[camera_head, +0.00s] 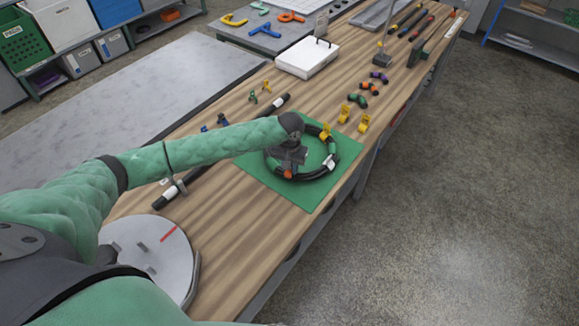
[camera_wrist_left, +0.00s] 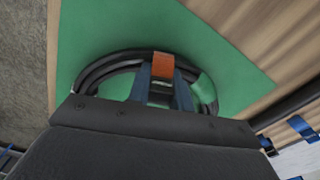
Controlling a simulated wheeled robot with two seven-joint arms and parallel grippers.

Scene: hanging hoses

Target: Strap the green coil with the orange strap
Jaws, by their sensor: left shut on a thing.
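A coil (camera_head: 319,176), black with green sections and a white tag, lies on a green mat (camera_head: 297,198) on the wooden bench. It also shows in the left wrist view (camera_wrist_left: 95,76). My left gripper (camera_head: 288,170) reaches down at the coil's near-left side. In the left wrist view, its fingers (camera_wrist_left: 163,84) are shut on the orange strap (camera_wrist_left: 163,65), which lies at the coil's ring. Whether the strap goes around the coil is hidden. My right gripper is not in view.
A black bar (camera_head: 195,174) lies left of the mat. A grey round plate (camera_head: 150,245) is near me. Yellow clips (camera_head: 363,124) stand just beyond the mat, with short hose pieces (camera_head: 358,100) farther back. A white case (camera_head: 307,57) stands farther off. The bench's right edge is close to the mat.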

